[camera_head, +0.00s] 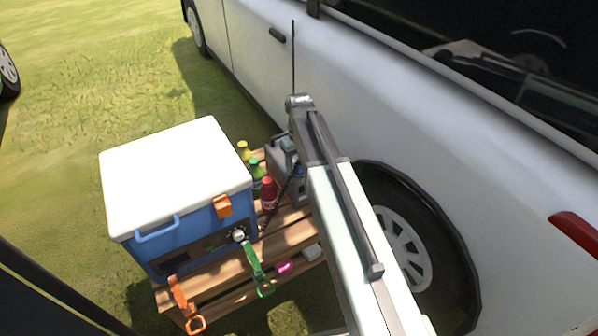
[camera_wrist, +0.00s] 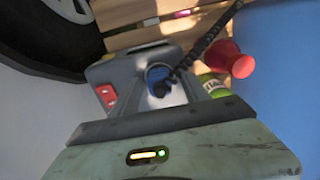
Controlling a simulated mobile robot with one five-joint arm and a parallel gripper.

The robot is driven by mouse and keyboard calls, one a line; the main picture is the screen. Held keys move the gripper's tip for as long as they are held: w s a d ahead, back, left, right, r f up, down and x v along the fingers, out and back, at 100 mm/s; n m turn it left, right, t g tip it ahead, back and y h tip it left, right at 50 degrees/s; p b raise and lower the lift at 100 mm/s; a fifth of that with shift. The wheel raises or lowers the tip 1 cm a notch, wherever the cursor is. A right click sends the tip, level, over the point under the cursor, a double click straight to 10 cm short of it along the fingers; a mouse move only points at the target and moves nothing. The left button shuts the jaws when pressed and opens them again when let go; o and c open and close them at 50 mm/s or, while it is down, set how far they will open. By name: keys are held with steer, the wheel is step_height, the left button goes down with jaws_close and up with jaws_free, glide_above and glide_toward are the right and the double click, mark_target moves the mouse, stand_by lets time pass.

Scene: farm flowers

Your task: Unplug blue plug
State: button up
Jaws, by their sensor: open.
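The blue plug (camera_wrist: 158,77) sits in the face of a grey power unit (camera_wrist: 128,71) in the wrist view. A black coiled cord (camera_wrist: 205,47) runs from it to the upper right. A red switch (camera_wrist: 106,95) is to the left of the plug. In the head view the grey unit (camera_head: 279,153) stands on the wooden slats, partly behind my arm, with a small bit of blue beside it.
A blue cooler with a white lid (camera_head: 178,180) stands left on a wooden pallet (camera_head: 290,238). Several bottles, one a red bottle (camera_head: 269,195), stand between cooler and unit. The white vehicle (camera_head: 440,130) and its wheel (camera_head: 405,250) are close on the right. Grass lies open at left.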

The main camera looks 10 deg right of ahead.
stand_by(0.8)
jaws_close()
steer(key=shift+r, duration=0.1)
steer(key=shift+r, duration=0.1)
steer(key=shift+r+p, duration=2.9)
steer(key=shift+p, duration=0.15)
